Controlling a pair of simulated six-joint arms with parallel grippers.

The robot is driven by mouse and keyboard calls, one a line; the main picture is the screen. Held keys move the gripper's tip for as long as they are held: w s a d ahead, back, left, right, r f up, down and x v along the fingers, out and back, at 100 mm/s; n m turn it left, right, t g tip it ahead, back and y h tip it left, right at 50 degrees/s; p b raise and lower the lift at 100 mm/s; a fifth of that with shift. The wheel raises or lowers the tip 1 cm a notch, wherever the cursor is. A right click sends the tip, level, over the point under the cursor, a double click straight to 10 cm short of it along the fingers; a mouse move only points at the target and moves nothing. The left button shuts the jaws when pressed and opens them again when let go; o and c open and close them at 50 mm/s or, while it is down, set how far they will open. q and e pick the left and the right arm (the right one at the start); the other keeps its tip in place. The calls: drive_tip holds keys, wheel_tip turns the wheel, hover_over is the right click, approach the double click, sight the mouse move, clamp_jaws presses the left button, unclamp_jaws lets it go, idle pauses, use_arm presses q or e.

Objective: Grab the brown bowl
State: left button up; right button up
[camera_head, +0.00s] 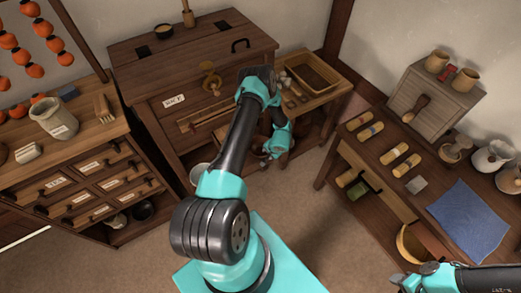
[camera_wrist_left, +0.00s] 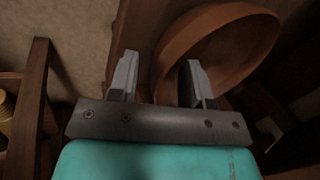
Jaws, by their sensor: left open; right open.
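A brown bowl (camera_wrist_left: 222,48) fills the upper right of the left wrist view, its hollow side towards the camera. My left gripper (camera_wrist_left: 160,65) is open. One finger shows left of the bowl's near wall and the other overlaps its hollow, so the wall lies between them in the picture. I cannot tell whether they touch. In the head view my left gripper (camera_head: 266,150) is low by the dark cabinet, partly hidden by my arm. The bowl is not clear there. My right gripper (camera_head: 398,281) is open and empty at the lower right.
The dark cabinet (camera_head: 200,70) and a small table with a wooden tray (camera_head: 313,72) stand close around my left arm. Bare floor (camera_head: 320,225) lies between the furniture.

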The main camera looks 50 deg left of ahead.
use_arm(q)
drive_tip(key=shift+x, duration=0.9)
clamp_jaws()
